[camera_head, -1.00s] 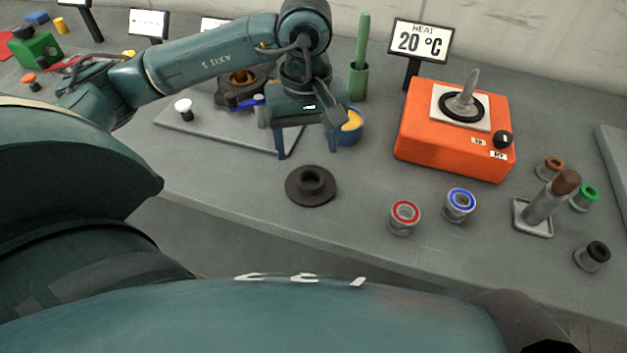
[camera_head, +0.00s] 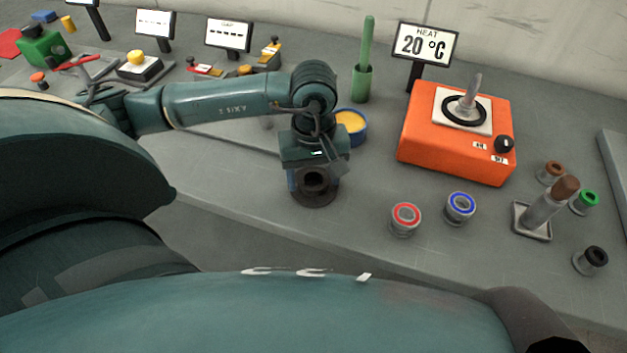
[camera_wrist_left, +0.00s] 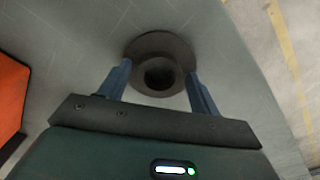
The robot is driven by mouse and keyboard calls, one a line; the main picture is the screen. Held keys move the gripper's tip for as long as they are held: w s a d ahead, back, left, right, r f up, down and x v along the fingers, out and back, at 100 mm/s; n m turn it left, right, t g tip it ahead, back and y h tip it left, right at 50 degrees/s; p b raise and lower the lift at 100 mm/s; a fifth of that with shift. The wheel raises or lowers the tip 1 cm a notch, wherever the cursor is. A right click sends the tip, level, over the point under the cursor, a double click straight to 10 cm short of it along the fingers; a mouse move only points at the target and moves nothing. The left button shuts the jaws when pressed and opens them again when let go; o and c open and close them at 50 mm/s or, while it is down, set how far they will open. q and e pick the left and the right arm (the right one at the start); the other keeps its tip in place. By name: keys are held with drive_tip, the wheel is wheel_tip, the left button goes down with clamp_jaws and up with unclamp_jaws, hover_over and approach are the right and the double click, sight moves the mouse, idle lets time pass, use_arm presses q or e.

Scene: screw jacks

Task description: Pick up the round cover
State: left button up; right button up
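The round cover (camera_head: 314,192) is a dark brown disc with a raised, hollow collar. It lies flat on the grey bench near its front edge. It also shows in the left wrist view (camera_wrist_left: 178,48). My left gripper (camera_head: 312,178) is over the cover and hides its far part in the head view. In the left wrist view my left gripper (camera_wrist_left: 158,72) is open, with one blue finger on each side of the collar; I cannot tell whether they touch it. My right gripper does not show.
Red-ringed (camera_head: 405,219) and blue-ringed (camera_head: 460,207) cups stand to the right. An orange heater box (camera_head: 455,140) is behind them. A blue tub with yellow contents (camera_head: 352,127) and a green holder (camera_head: 362,83) stand behind my gripper. Bench is clear just right of the cover.

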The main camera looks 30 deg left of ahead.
use_arm(q)
drive_tip(key=shift+r, duration=0.1)
drive_tip(key=c, duration=1.1)
